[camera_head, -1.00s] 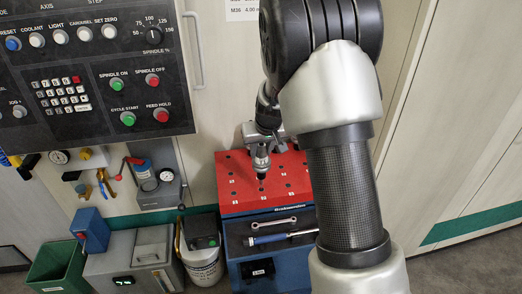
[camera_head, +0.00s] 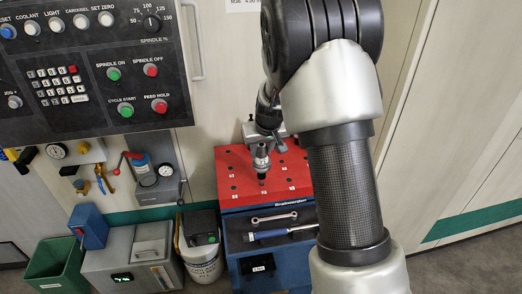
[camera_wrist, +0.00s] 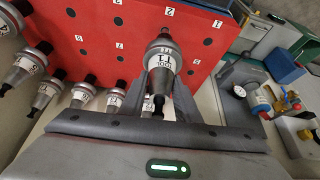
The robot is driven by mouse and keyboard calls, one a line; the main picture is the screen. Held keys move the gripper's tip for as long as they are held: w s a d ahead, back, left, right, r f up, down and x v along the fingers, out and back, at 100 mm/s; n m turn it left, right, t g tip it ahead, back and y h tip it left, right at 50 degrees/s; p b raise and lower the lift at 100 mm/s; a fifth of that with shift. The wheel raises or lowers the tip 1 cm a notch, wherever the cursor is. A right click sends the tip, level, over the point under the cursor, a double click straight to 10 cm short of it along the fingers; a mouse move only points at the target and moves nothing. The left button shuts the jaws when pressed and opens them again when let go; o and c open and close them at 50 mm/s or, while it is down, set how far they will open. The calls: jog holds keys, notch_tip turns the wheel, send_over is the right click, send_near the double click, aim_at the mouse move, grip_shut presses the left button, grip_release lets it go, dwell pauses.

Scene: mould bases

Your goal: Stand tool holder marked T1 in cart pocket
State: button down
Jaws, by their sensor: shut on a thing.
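The tool holder marked T1 (camera_wrist: 160,62), a silver cone with a dark narrow end and a white label, is held by my gripper (camera_wrist: 162,92), which is shut on it. In the head view the T1 holder (camera_head: 261,160) hangs roughly upright below my gripper (camera_head: 262,141), with its narrow end over the red top of the cart (camera_head: 236,184). The red top also shows in the wrist view (camera_wrist: 100,45), with dark round pockets and numbered labels. I cannot tell whether the holder's end touches the top or is inside a pocket.
Several other tool holders (camera_wrist: 82,92) stand in a row at the left of the wrist view. A wrench (camera_head: 274,217) and a blue-handled tool (camera_head: 270,234) lie on the cart's front ledge. A control panel (camera_head: 90,65) and a green bin (camera_head: 50,268) are to the left.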

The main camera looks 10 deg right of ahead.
jog(key=shift+w, duration=0.1)
jog(key=shift+f+b, duration=1.5)
jog(key=shift+f, duration=0.2)
jog(key=c, duration=1.3)
grip_release()
